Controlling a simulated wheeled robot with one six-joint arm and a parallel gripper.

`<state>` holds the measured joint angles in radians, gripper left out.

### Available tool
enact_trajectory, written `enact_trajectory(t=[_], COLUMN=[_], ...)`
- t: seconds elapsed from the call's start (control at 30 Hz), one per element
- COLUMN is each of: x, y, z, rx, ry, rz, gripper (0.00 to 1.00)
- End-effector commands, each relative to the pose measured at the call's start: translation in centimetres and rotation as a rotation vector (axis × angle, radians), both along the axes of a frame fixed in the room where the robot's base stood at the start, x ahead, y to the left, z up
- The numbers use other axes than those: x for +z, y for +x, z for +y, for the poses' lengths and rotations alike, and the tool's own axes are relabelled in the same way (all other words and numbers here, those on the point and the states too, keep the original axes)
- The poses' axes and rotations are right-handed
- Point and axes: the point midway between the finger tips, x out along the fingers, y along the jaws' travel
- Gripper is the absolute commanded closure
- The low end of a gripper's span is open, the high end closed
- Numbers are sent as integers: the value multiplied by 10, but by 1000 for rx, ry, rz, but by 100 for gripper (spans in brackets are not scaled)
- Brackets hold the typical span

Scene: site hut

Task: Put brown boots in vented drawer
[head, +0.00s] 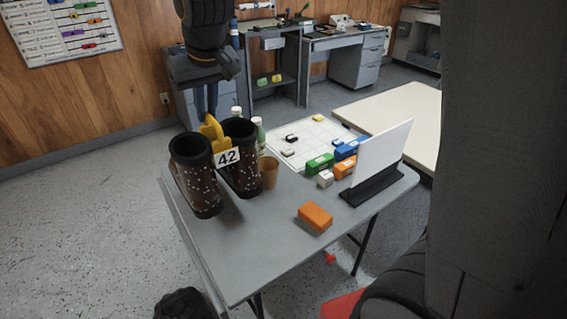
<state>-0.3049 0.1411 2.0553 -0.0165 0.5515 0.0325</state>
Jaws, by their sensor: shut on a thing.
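The brown boots (243,165) are a dark, light-speckled pair joined by a yellow clip (213,133) with a white "42" tag. They are upright at the left end of the grey folding table (262,245), the left boot by its edge. I cannot tell whether their soles touch the tabletop. My gripper (207,112) points down from above, its blue fingers shut on the top of the yellow clip. No vented drawer can be made out. A grey cabinet (187,100) stands behind my gripper, largely hidden by it.
A brown cup (268,172) and bottles (260,135) stand close to the boots. An orange block (315,216), a white upright board (381,152) and several coloured boxes are further right. A desk with drawers (366,62) stands behind. Speckled floor is clear at left.

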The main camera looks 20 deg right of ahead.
Motion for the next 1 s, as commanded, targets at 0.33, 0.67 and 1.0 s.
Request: enact_trajectory(t=[0.33,0.67,1.0], x=[-41,-68,-98], y=[1,1,1], z=[-4,-3,-2], rx=[-8,-6,-4], ry=[0,1,0], rz=[1,-1,-3], gripper=[100,100,100])
